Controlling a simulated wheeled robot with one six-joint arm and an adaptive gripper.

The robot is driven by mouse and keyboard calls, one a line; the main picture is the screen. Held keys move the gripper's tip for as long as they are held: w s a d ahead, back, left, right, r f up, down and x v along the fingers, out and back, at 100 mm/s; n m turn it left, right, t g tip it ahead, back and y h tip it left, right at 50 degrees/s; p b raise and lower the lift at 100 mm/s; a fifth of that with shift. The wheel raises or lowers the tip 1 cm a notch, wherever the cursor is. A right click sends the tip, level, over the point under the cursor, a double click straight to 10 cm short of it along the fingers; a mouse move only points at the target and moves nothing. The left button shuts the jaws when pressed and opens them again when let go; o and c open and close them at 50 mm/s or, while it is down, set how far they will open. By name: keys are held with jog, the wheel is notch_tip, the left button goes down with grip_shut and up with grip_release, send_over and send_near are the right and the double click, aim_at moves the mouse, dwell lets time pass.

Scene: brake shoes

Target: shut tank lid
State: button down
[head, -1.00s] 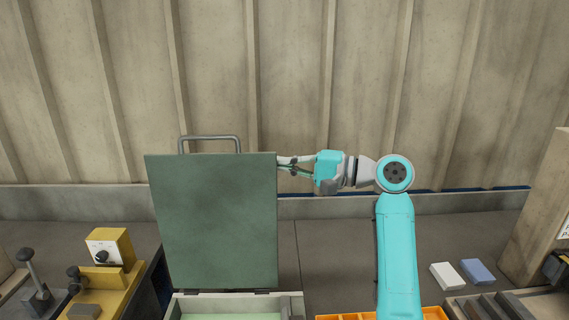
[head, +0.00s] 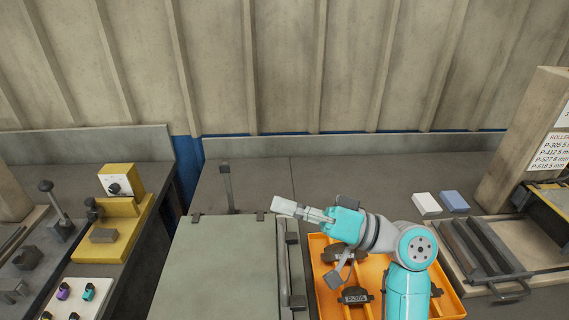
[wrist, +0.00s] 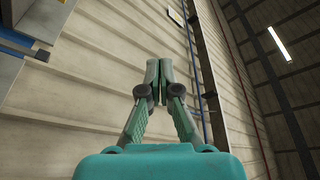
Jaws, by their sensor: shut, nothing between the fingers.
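The grey-green tank lid (head: 215,265) lies down over the tank, roughly flat, with its hinges at the far edge. Its near edge is cut off at the bottom of the head view, so I cannot tell whether a gap is left there. My gripper (head: 280,207) is at the far right corner of the lid, pointing left, and appears above it. The fingers are together and empty, as the wrist view also shows (wrist: 160,75). No contact with the lid is visible.
A yellow fixture (head: 125,215) stands left. White and blue blocks (head: 426,204) and a rack of dark bars (head: 485,250) are at right. An upright post (head: 226,185) stands behind the lid.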

jog(key=shift+s+a+f+n+g+y, duration=0.1)
jog(key=shift+s+f+n+g+y, duration=0.25)
jog(key=shift+s+f+n, duration=1.2)
jog(key=shift+s+f+n+g+y, duration=0.1)
jog(key=shift+s+f+n+g, duration=0.35)
jog(key=shift+s+f, duration=2.3)
jog(key=shift+s+a+f+n+g+y, duration=0.2)
jog(key=shift+s+f+n+g, duration=0.5)
jog(key=shift+f, duration=3)
jog(key=shift+w+d+t, duration=0.1)
jog(key=shift+d+t, duration=0.05)
jog(key=shift+t, duration=0.15)
jog(key=shift+r, duration=0.1)
